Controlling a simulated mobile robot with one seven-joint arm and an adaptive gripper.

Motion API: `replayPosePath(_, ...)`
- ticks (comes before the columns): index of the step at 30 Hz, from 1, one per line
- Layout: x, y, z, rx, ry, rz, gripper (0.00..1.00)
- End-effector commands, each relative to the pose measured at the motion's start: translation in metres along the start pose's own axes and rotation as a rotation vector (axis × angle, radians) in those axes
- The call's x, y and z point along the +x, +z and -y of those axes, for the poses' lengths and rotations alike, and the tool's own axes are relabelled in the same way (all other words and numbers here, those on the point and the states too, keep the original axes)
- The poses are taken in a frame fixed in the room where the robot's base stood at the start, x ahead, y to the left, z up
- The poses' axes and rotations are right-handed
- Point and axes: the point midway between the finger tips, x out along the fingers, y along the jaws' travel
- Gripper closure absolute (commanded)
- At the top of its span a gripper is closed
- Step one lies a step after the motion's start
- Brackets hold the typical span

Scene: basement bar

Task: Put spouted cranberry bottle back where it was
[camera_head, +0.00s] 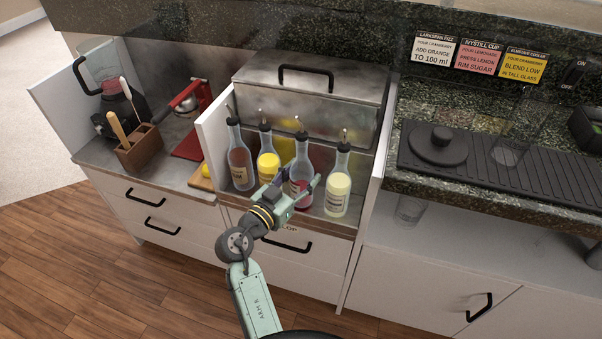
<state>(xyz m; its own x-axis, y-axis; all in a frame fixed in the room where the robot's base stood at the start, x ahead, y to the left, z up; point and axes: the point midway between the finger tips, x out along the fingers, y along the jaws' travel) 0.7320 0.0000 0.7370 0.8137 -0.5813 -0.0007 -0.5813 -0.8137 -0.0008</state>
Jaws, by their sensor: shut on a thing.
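The spouted cranberry bottle (301,168) is clear glass with a dark spout and a little red liquid low in it. It is upright in the metal bottle well (322,226), third from the left in the row. My gripper (302,190) is shut around its lower body from the front and covers part of its label. I cannot tell whether its base touches the well floor. A pale yellow bottle (338,186) stands close to its right. A bright yellow bottle (267,160) stands to its left, and a brownish-pink bottle (239,162) is at the far left.
A lidded steel bin (310,95) is behind the bottles. White side panels (213,150) bound the well. Left are a wooden utensil holder (139,148), a red press (190,105) and a blender (112,105). Right, a black mat (535,175) holds a glass (507,152).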

Motion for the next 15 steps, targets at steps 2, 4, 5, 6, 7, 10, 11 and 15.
replayPosePath(2,-0.0002,0.001,0.0,0.001,-0.001,-0.002,1.0)
replayPosePath(4,-0.0001,0.001,0.0,0.001,-0.001,-0.003,1.0)
replayPosePath(5,-0.0002,0.001,0.0,0.002,-0.001,-0.003,1.0)
replayPosePath(6,-0.0002,0.0009,0.0,0.002,-0.001,-0.003,1.0)
replayPosePath(7,-0.0002,0.0009,0.0001,0.002,0.0,-0.003,1.0)
replayPosePath(10,-0.0002,0.0033,0.0001,0.002,0.0,-0.003,1.0)
replayPosePath(11,-0.0002,0.0042,0.0001,0.002,0.0,-0.003,1.0)
replayPosePath(15,-0.0003,0.0044,0.0001,0.001,0.0,-0.001,0.47)
